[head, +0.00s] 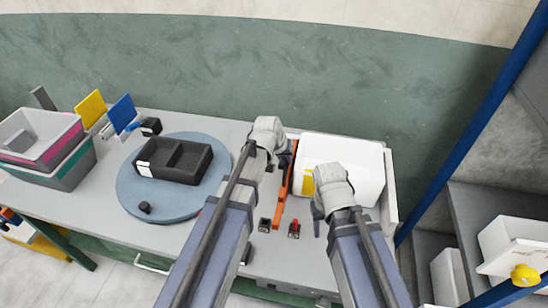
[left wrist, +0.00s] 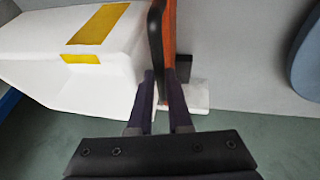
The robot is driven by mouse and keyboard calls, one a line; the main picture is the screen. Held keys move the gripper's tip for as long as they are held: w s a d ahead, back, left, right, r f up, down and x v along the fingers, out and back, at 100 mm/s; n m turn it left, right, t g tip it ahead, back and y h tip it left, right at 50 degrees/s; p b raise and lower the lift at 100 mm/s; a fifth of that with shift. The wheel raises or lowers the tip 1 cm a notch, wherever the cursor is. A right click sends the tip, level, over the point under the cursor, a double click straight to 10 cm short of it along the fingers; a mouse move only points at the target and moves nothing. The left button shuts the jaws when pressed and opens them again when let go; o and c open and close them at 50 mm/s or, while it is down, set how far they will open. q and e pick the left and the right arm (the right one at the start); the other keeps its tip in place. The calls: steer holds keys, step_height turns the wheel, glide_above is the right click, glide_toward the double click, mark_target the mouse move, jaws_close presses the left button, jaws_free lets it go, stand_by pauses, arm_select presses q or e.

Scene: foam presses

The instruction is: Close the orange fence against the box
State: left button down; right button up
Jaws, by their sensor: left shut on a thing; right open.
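The orange fence (head: 280,208) stands upright on the bench, just left of the white box (head: 362,170) in the head view. The box has a yellow patch and also shows in the left wrist view (left wrist: 108,62). A narrow gap shows between the fence and the box. My left gripper (head: 288,158) is at the far end of the fence. In the left wrist view its fingers (left wrist: 162,80) are shut on the fence (left wrist: 170,30), beside a dark upright bar (left wrist: 155,40). My right gripper (head: 318,212) is open and empty near the box's front left corner.
Two small dark blocks with red parts, one at the left (head: 264,224) and one at the right (head: 294,229), sit at the bench's front. A blue turntable (head: 128,190) carries a black tray (head: 196,165). Stacked bins (head: 70,170) stand far left. A blue post (head: 468,135) rises at the right.

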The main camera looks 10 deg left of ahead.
arm_select(q)
steer(key=c, duration=0.8)
jaws_free()
steer(key=shift+c, duration=0.2)
steer(key=p+v, duration=0.7)
steer(key=v, duration=0.1)
steer(key=shift+f, duration=0.15)
steer(key=shift+c, duration=0.3)
